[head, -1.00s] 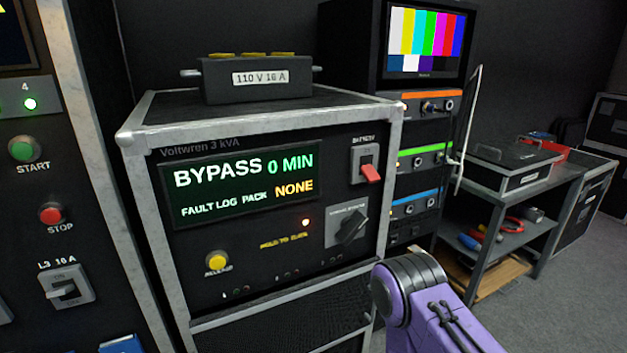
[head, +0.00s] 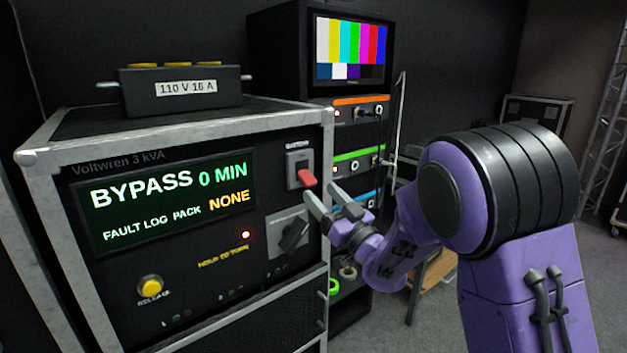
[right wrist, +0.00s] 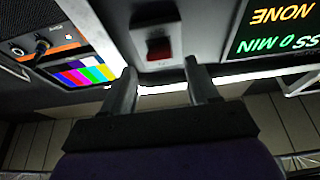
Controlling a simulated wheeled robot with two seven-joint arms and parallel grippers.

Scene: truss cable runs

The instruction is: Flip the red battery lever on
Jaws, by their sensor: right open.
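The red battery lever (head: 306,178) sits on a light grey switch plate (head: 296,160) at the upper right of the Voltwren unit's front. It points down and outward. In the right wrist view the lever (right wrist: 158,48) shows ahead of the two fingers, between their lines. My right gripper (head: 326,199) is open and empty, just below and right of the lever in the head view. Its fingers also show in the right wrist view (right wrist: 162,90), and a gap seems to remain between them and the lever. My left gripper is not in view.
Below the lever is a black rotary switch (head: 293,233). A yellow release button (head: 150,287) is at lower left. The display (head: 172,199) reads BYPASS, 0 MIN, pack NONE. A rack with a colour-bar monitor (head: 350,50) stands behind. A 110 V box (head: 182,90) sits on top.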

